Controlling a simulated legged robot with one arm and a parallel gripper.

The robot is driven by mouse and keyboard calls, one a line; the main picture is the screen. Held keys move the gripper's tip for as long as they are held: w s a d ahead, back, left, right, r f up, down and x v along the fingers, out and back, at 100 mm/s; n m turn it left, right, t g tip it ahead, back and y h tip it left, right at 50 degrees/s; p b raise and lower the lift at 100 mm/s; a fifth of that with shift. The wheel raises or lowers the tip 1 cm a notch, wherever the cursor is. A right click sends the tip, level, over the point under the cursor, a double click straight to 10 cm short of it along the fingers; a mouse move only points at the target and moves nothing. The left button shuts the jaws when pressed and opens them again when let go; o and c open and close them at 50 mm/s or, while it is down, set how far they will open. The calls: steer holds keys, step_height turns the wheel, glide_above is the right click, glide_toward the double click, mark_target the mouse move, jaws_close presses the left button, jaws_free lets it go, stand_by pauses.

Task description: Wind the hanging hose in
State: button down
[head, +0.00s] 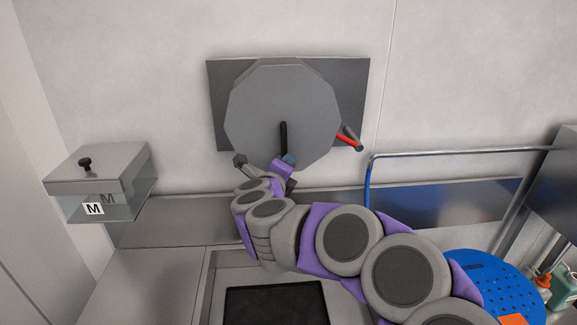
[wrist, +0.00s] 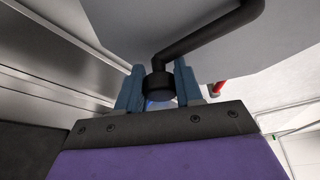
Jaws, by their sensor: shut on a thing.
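A grey hose reel (head: 265,110) with a many-sided face is fixed to a grey plate (head: 353,88) on the wall. A black crank arm (head: 283,138) runs down from the middle of its face, and it also shows in the wrist view (wrist: 210,32). My gripper (head: 284,162) is at the crank's lower end. In the wrist view, my gripper's blue fingers (wrist: 159,88) are shut on the black crank knob (wrist: 159,84) between them. A red-tipped piece (head: 347,138) sticks out at the reel's right side. The hanging hose cannot be made out clearly; my arm covers the area below the reel.
A lidded clear box (head: 100,190) marked M is on the left wall. A sink with a dark bottom (head: 276,302) lies below my arm. A rail (head: 450,153), a blue perforated disc (head: 497,285) and bottles (head: 563,290) are at the right.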

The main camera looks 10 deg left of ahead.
steer(key=shift+a+f, duration=0.15)
steer(key=shift+f, duration=0.2)
steer(key=c, duration=1.1)
jaws_free()
steer(key=o, duration=0.3)
steer(key=shift+a+r, duration=0.1)
steer(key=shift+a, duration=0.1)
steer(key=shift+r, duration=0.1)
steer(key=shift+s, duration=0.25)
steer(key=s+r, duration=0.1)
steer(key=s, duration=0.4)
steer(key=s+a+p, duration=0.1)
steer(key=s, duration=0.5)
steer(key=s+r+p, duration=0.1)
steer(key=s, duration=0.4)
steer(key=shift+s+a+r, duration=0.2)
steer(key=shift+s+r, duration=0.05)
steer(key=shift+r, duration=0.1)
